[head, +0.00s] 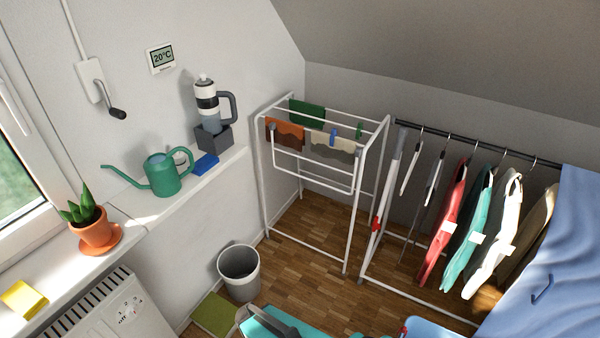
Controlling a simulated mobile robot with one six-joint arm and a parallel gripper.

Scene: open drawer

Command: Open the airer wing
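The airer (378,133) is a white tube frame standing upright on the floor against the back wall. Small cloths hang on its top: a green one (307,114), an orange-brown one (285,133) and a cream one (333,145). Its wing (313,181), a U-shaped white tube, hangs down at the front from grey joints (273,131) near the top edge. My gripper is not visible in the head view, so its state does not show.
A teal surface (262,325) crosses the bottom edge. Wooden floor (305,255) is clear before the airer.

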